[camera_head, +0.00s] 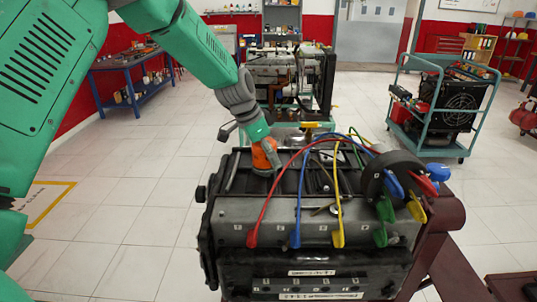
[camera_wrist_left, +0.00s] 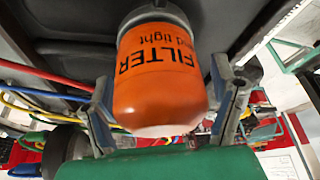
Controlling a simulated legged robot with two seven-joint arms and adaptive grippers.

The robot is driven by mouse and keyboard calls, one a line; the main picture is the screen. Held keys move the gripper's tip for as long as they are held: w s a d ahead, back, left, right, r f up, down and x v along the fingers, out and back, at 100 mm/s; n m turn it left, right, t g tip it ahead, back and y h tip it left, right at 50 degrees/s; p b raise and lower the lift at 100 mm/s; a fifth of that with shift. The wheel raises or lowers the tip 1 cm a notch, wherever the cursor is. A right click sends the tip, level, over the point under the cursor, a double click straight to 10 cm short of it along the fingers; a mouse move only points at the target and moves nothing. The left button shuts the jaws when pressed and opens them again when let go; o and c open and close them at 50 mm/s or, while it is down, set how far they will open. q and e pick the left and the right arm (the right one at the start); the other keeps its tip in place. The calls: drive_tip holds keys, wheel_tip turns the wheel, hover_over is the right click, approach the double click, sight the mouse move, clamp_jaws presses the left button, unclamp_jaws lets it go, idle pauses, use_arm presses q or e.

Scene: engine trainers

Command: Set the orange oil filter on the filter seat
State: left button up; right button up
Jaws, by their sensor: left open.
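The orange oil filter (camera_head: 265,156), printed "FILTER", is on top of the engine block (camera_head: 270,222), toward its rear left in the head view. In the left wrist view the filter (camera_wrist_left: 160,85) fills the middle, its pale metal end against or close to a dark engine surface. Contact there cannot be told. My left gripper (camera_head: 256,135) is above the filter, its two fingers (camera_wrist_left: 165,95) on either side of it and spread apart. The filter seat cannot be made out; the filter covers that spot. My right gripper is not in view.
Red, blue, yellow and green cables (camera_head: 297,185) arch over the engine's top right of the filter, near a black ring-shaped part (camera_head: 392,170). A second engine (camera_head: 290,75) stands behind. A wheeled cart (camera_head: 443,105) is at the right. Tiled floor is clear at the left.

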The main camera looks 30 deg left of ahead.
use_arm(q)
drive_tip(key=v, duration=1.1)
drive_tip(key=shift+a+r, duration=0.2)
drive_tip(key=shift+r, duration=0.2)
drive_tip(key=shift+s+f, duration=0.1)
